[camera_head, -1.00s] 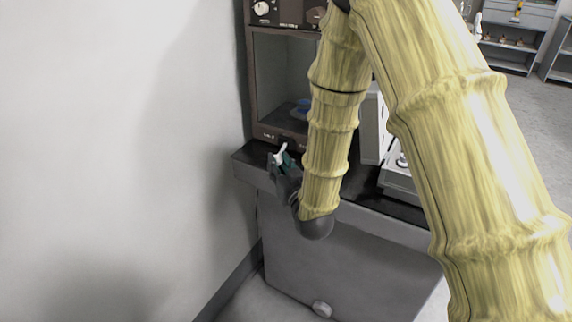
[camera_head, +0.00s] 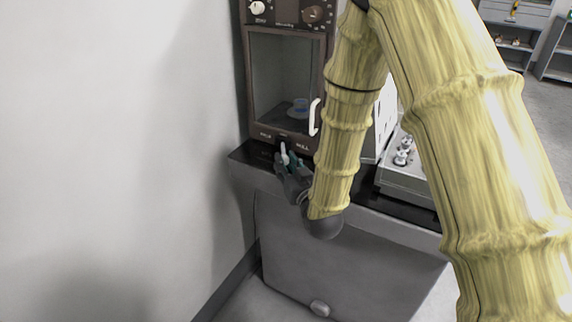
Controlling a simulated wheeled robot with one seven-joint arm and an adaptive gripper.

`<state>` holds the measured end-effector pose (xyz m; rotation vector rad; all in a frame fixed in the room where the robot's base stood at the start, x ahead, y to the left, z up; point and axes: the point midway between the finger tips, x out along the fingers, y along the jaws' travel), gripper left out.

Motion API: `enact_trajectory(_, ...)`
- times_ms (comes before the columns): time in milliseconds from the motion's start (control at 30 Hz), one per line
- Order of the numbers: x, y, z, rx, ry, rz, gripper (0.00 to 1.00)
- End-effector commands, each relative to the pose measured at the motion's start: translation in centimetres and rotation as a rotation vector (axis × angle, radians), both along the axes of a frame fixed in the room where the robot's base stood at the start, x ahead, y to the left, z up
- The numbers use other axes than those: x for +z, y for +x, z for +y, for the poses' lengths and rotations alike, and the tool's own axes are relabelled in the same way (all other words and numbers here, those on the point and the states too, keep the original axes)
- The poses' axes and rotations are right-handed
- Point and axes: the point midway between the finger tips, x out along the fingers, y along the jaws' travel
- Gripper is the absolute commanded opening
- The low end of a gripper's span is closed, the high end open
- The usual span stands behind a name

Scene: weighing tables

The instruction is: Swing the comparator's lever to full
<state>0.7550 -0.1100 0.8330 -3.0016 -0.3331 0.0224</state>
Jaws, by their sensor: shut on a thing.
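The comparator (camera_head: 250,95) is a tall brown cabinet with a window, standing on the dark table top against the wall. Its lever (camera_head: 284,152) is a small white-tipped handle at the bottom front, below the window and between two printed labels. The right label reads something like "FULL"; the left one is too small to read surely. My gripper (camera_head: 286,163) is at the lever, its dark fingers shut on it. The lever's tip stands roughly upright between the labels. The fingers hide its lower part.
A white handle (camera_head: 314,117) is on the cabinet's right front. Knobs (camera_head: 257,8) are above. A grey tray with metal pieces (camera_head: 404,155) stands to the right, beyond my arm. The wall is close on the left.

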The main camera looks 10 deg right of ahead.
Motion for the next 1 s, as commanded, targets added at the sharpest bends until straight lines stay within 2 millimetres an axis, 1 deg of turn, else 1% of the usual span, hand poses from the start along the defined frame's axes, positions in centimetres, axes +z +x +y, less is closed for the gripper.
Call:
enact_trajectory(33, 0.3, 0.2, -0.1, -0.003, 0.000, -0.007, 0.28)
enact_trajectory(133, 0.2, 0.2, -0.1, -0.003, 0.000, -0.006, 0.46)
enact_trajectory(167, 0.2, 0.2, -0.1, -0.002, 0.000, -0.006, 0.50)
enact_trajectory(467, 0.1, 0.0, -0.1, -0.002, 0.001, -0.003, 0.50)
enact_trajectory(567, 0.1, -0.3, -0.2, -0.002, 0.001, -0.003, 0.50)
enact_trajectory(667, 0.1, -1.3, -0.4, -0.002, 0.000, -0.001, 0.50)
enact_trajectory(767, 0.1, -2.8, -0.8, -0.002, 0.001, -0.001, 0.50)
enact_trajectory(1000, 0.0, -7.1, -1.7, -0.001, 0.000, -0.001, 0.50)
